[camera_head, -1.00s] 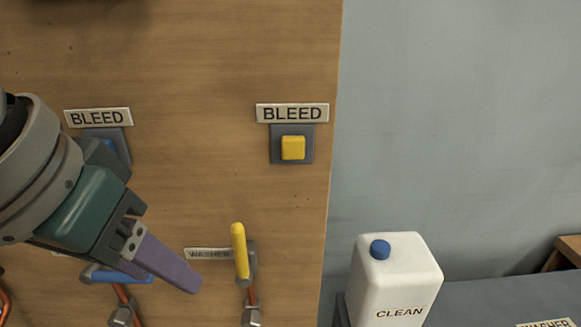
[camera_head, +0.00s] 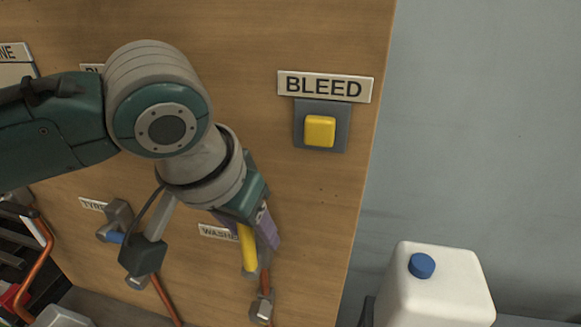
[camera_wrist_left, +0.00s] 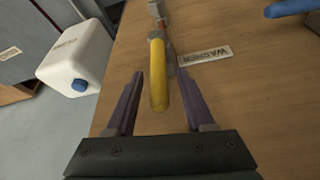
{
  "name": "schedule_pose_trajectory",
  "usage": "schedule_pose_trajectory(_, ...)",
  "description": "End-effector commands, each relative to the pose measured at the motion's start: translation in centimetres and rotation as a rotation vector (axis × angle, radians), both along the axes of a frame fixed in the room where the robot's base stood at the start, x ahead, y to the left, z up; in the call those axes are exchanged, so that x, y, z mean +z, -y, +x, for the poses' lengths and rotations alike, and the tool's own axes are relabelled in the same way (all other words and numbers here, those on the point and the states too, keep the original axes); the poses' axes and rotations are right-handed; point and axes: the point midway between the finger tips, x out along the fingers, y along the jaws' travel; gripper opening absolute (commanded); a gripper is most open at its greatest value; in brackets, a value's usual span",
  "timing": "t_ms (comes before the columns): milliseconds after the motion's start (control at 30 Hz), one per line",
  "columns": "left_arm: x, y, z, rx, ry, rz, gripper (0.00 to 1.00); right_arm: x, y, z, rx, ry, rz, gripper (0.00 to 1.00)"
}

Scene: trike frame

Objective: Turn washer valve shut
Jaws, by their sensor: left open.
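The washer valve has a yellow lever handle (camera_head: 247,248) on the wooden panel, beside the WASHER label (camera_head: 218,232). In the head view the handle stands roughly upright, partly hidden by my gripper. It also shows in the left wrist view (camera_wrist_left: 158,75), where the WASHER label (camera_wrist_left: 205,55) lies to its right. My left gripper (camera_head: 255,236) is open. In the left wrist view its two purple fingers (camera_wrist_left: 155,82) are on either side of the yellow handle, with gaps visible on both sides. My right gripper is not seen.
A yellow BLEED button (camera_head: 320,131) is above the valve. A blue-handled valve (camera_head: 112,236) is to the left, partly behind my arm. A white jug with a blue cap (camera_head: 435,290) stands right of the panel. Copper pipes run below the valves.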

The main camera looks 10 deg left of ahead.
Motion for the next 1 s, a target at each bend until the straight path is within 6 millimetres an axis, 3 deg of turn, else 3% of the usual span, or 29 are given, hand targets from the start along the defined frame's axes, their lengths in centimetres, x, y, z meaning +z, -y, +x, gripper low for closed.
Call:
schedule_pose_trajectory(333, -0.36, 0.02, 0.15, -0.001, 0.000, 0.001, 0.52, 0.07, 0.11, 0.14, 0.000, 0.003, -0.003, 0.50)
schedule_pose_trajectory(800, -0.33, 0.01, 0.14, 0.000, 0.000, 0.000, 0.00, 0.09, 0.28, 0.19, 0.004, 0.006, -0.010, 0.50)
schedule_pose_trajectory(1000, -0.33, 0.01, 0.14, 0.000, 0.000, 0.000, 0.00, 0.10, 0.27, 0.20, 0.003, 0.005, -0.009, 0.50)
